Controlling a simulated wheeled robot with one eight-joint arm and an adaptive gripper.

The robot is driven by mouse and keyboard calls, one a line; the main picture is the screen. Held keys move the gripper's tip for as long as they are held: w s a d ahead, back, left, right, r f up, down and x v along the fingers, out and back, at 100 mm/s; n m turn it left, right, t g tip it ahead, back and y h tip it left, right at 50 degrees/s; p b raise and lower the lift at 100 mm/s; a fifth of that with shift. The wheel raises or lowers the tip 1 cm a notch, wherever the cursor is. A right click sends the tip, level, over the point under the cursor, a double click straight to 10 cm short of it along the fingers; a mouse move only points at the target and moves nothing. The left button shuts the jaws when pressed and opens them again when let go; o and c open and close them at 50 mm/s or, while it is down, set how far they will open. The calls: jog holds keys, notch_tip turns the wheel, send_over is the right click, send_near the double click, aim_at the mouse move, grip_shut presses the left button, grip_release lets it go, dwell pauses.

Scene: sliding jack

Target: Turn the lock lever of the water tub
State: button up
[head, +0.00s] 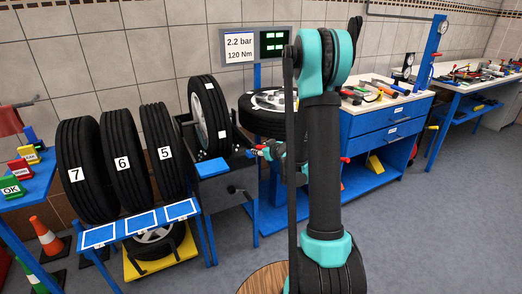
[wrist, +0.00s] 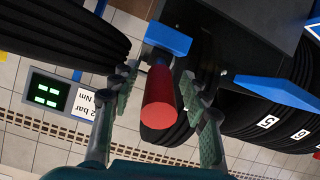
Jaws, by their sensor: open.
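The water tub (head: 222,196) is a dark open box on a blue stand, with a wheel and tire standing in it. Its lock lever has a red grip (wrist: 159,98) and a blue part behind it, seen in the wrist view. In the head view the lever is small and mostly hidden by my gripper (head: 268,152) at the tub's right side. In the wrist view my gripper (wrist: 160,80) is open, with one finger on each side of the red grip. Gaps show between the fingers and the grip, so nothing is clamped.
Tires numbered 7 (head: 76,175), 6 and 5 stand left of the tub. Another tire (head: 262,118) lies flat behind my gripper. A display (head: 274,42) reads above it. A blue workbench (head: 385,130) with tools stands to the right. The grey floor at right is clear.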

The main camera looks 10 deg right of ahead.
jog(key=v, duration=1.2)
